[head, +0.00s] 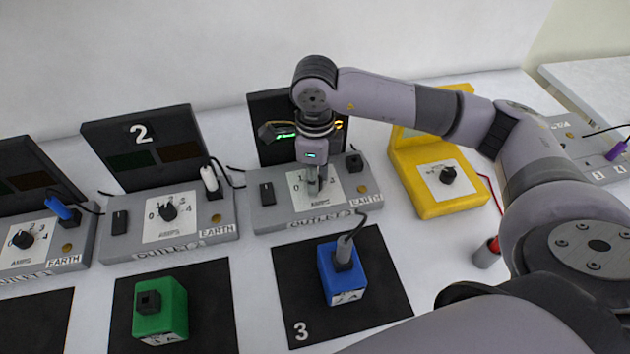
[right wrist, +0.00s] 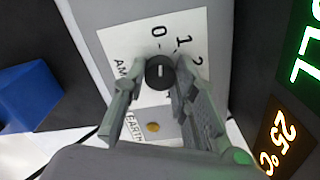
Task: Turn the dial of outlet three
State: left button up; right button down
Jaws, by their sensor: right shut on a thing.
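The outlet three unit (head: 262,217) is a grey box with a dark display behind it. Its dial is hidden by my gripper in the head view. The right wrist view shows the round black dial (right wrist: 159,72) on a white numbered plate (right wrist: 120,48), with a pale pointer mark. My right gripper (head: 314,186) points down at the plate. Its fingers (right wrist: 157,82) are shut on the dial, one on each side. Green letters and an orange "25 °C" (right wrist: 282,145) are lit on the display. My left gripper is not in view.
A blue box (head: 343,277) with a grey plug stands on the black mat marked 3 (head: 290,300). Outlet two (head: 185,235) stands to the left, a yellow device (head: 420,180) to the right. A green box (head: 160,312) stands in front of outlet two.

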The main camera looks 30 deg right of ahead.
dwell(0.4)
jog(key=c, duration=1.3)
grip_release()
notch_tip(320, 180, up, 12)
